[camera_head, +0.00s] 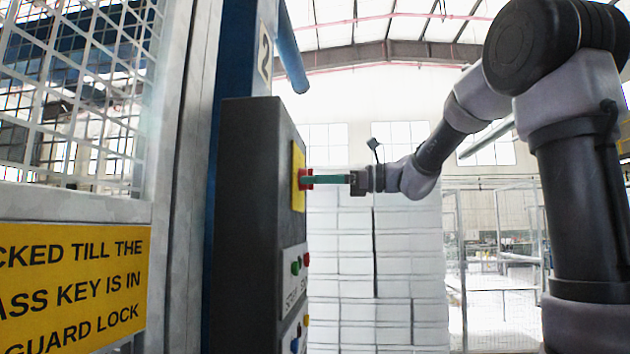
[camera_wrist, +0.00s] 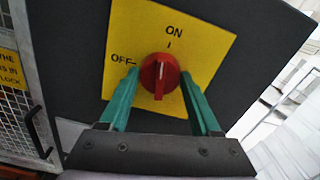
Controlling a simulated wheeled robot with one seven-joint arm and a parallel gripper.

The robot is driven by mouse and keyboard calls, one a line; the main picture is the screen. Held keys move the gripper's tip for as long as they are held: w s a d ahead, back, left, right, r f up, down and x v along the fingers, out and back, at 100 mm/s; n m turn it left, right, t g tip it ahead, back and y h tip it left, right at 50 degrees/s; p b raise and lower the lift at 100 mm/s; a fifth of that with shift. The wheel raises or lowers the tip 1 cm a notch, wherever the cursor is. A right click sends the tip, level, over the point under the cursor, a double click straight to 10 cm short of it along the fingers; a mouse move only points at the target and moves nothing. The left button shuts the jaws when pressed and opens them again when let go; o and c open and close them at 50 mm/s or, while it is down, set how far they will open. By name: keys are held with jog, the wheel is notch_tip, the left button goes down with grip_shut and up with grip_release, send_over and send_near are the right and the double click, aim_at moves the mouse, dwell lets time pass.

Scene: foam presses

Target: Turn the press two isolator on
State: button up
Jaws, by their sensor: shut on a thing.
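The red isolator knob (camera_wrist: 160,74) sits on a yellow plate (camera_wrist: 205,45) marked ON at the top and OFF at the left. In the wrist view its raised bar stands nearly upright, with its white line towards the ON mark. My gripper (camera_wrist: 159,80) has its green fingers on either side of the knob, shut on it. In the head view my gripper (camera_head: 309,179) reaches in from the right to the red knob (camera_head: 305,172) on the dark press cabinet (camera_head: 248,190). A plate with a 2 (camera_head: 265,52) is on the blue post above the cabinet.
Below the isolator are a green button (camera_head: 295,268), a red button (camera_head: 306,259) and more small controls. A mesh guard with a yellow sign (camera_head: 70,285) stands at the left. A pale stacked block (camera_head: 345,270) stands behind the gripper.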

jog(key=shift+m, duration=1.2)
jog(key=o, duration=1.4)
jog(key=shift+c, duration=0.2)
jog(key=s+d, duration=0.2)
jog(key=d, duration=0.8)
jog(key=shift+d, duration=0.35)
